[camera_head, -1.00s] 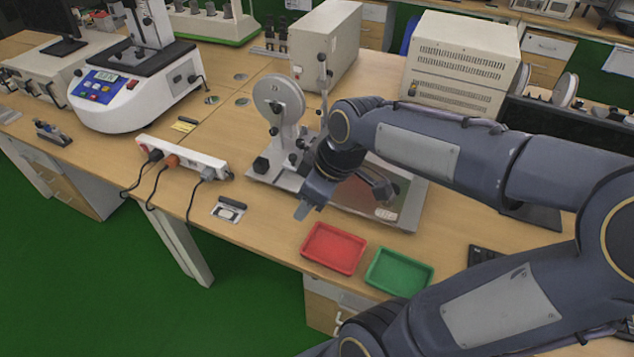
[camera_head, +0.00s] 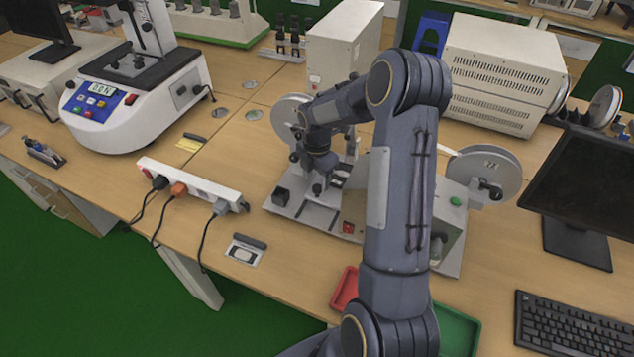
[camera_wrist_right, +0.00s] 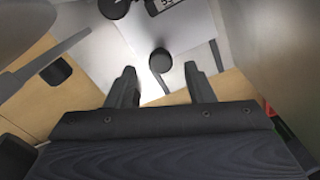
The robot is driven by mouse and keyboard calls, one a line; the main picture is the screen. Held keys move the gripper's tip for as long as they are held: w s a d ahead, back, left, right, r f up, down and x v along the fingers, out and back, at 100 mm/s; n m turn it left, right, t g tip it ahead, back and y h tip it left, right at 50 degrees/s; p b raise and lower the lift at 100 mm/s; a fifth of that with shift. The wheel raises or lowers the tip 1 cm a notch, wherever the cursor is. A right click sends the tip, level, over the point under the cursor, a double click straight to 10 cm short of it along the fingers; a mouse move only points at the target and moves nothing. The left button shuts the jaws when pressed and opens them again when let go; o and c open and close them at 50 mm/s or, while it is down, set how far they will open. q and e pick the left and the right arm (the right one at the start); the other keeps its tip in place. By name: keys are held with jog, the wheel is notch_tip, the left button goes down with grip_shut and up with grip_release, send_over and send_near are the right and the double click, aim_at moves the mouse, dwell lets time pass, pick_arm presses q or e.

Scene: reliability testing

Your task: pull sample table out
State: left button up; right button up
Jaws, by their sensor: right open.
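The test machine with two grey discs stands on the wooden bench; its right disc (camera_head: 485,172) is clear of my arm. A pale metal plate (camera_head: 315,215) on its base, which looks like the sample table, carries a small black knob. My right gripper (camera_wrist_right: 160,84) is open above the machine's left part. In the right wrist view, the black knob (camera_wrist_right: 160,60) shows just beyond the gap between the fingertips, and no grip on it shows. My right forearm hides much of the machine's middle in the head view. My left gripper is not in view.
A red tray (camera_head: 345,287) and a green tray (camera_head: 457,330) lie at the front edge, partly behind my arm. A white power strip (camera_head: 190,184) with cables is left of the machine. A monitor (camera_head: 590,190) and keyboard (camera_head: 570,325) are at the right.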

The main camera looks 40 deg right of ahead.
jog(key=shift+f, duration=1.45)
grip_shut()
